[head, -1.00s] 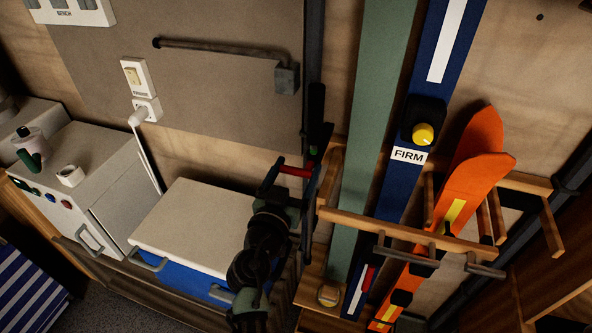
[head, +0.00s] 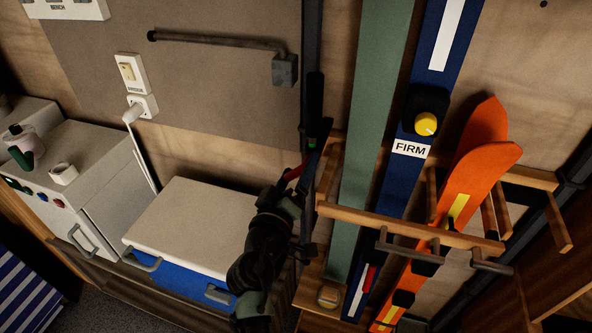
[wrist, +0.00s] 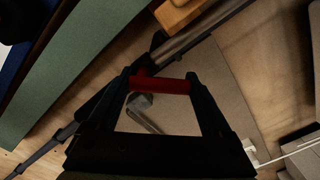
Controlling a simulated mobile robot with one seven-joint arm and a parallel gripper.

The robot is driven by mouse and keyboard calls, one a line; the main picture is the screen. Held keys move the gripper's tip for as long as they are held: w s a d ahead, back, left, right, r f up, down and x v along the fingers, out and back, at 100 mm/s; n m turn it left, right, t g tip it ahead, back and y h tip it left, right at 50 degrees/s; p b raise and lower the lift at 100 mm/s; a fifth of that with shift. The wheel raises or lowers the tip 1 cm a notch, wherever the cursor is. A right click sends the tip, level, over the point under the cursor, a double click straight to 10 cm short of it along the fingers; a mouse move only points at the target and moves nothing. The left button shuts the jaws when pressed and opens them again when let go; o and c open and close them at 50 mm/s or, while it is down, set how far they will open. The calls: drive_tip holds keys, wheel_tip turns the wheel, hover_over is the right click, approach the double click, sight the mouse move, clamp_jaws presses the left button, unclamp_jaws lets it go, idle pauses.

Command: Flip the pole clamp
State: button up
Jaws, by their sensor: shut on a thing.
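The red lever of the pole clamp (wrist: 160,86) spans between the two fingers of my gripper (wrist: 161,88) in the wrist view. My gripper is shut on this lever. In the head view, the lever (head: 293,173) shows as a small tilted red piece between the fingers. The clamp's dark body sits on a dark grey pole (wrist: 205,34) that runs diagonally in the wrist view. In the head view, the pole (head: 312,50) stands upright against the wall, left of the green board. Fingers and arm partly hide the clamp in the head view.
A green board (head: 366,120), a blue ski (head: 440,70) and orange skis (head: 470,165) lean in a wooden rack (head: 410,227) right of the pole. A blue cooler with a white lid (head: 190,225) stands left of my arm. A grey bracket (head: 284,70) juts above.

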drive_tip(key=n, duration=0.4)
drive_tip(key=shift+s+d+f+n, duration=0.15)
drive_tip(key=shift+d+f+n, duration=0.05)
drive_tip(key=shift+d+n, duration=0.15)
drive_tip(key=shift+s+d+f+n+p, duration=0.15)
drive_tip(key=shift+n+p, duration=0.25)
drive_tip(key=shift+n, duration=0.55)
drive_tip(key=shift+w+d+r+n+p, duration=0.15)
drive_tip(key=shift+n+p, duration=0.2)
drive_tip(key=shift+n, duration=0.55)
drive_tip(key=shift+s+f, duration=0.1)
drive_tip(key=shift+f, duration=0.05)
drive_tip(key=o, duration=1.2)
drive_tip(key=shift+c, duration=0.2)
drive_tip(key=v, duration=1.3)
drive_tip(key=shift+b, duration=0.4)
